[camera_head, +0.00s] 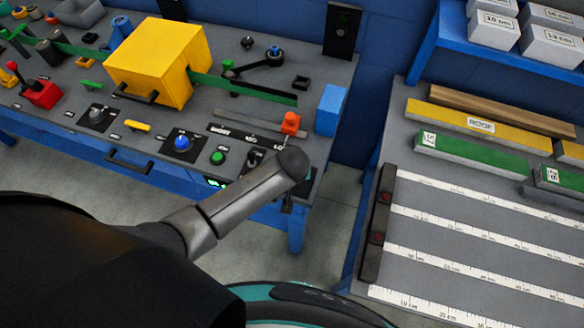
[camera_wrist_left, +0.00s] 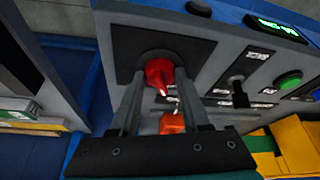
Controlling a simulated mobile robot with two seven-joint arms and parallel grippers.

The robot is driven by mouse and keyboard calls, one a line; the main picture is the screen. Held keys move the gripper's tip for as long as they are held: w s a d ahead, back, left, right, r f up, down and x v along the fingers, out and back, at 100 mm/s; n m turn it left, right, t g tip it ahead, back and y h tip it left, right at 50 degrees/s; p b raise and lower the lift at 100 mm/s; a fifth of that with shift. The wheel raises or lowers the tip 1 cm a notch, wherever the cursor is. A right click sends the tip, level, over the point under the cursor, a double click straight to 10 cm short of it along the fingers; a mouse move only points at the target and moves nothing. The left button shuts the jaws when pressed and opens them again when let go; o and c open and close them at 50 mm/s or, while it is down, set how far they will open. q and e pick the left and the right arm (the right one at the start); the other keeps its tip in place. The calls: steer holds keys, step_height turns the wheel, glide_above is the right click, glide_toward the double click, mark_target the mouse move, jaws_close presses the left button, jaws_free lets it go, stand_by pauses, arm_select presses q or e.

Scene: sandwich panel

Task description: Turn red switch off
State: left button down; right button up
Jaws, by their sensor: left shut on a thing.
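The red switch (camera_wrist_left: 160,74) sits on a dark plate at the end of the control panel in the left wrist view. It is a red rotary knob with a pale mark on it. My left gripper (camera_wrist_left: 157,88) has its two fingers on either side of the knob and is shut on it. In the head view my left arm reaches over the panel's right front corner and hides the switch; the left gripper (camera_head: 288,197) is mostly covered there. My right gripper is not in view.
An orange slider (camera_head: 290,123) stands close behind the left gripper. A green button (camera_head: 217,158), a blue knob (camera_head: 182,143) and a yellow box (camera_head: 160,62) are farther left. A blue block (camera_head: 330,110) is at the panel's right edge. A second bench (camera_head: 450,230) stands right, across a gap.

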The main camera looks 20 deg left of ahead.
arm_select(q)
steer(key=shift+n+y, duration=0.3)
steer(key=shift+n, duration=0.3)
steer(key=shift+p, duration=0.3)
steer(key=shift+c, duration=1.9)
jaws_free()
steer(key=shift+s+d+r, duration=0.15)
steer(key=shift+r, duration=0.35)
steer(key=p+v, duration=0.3)
steer(key=v, duration=1.1)
steer(key=shift+r, duration=0.1)
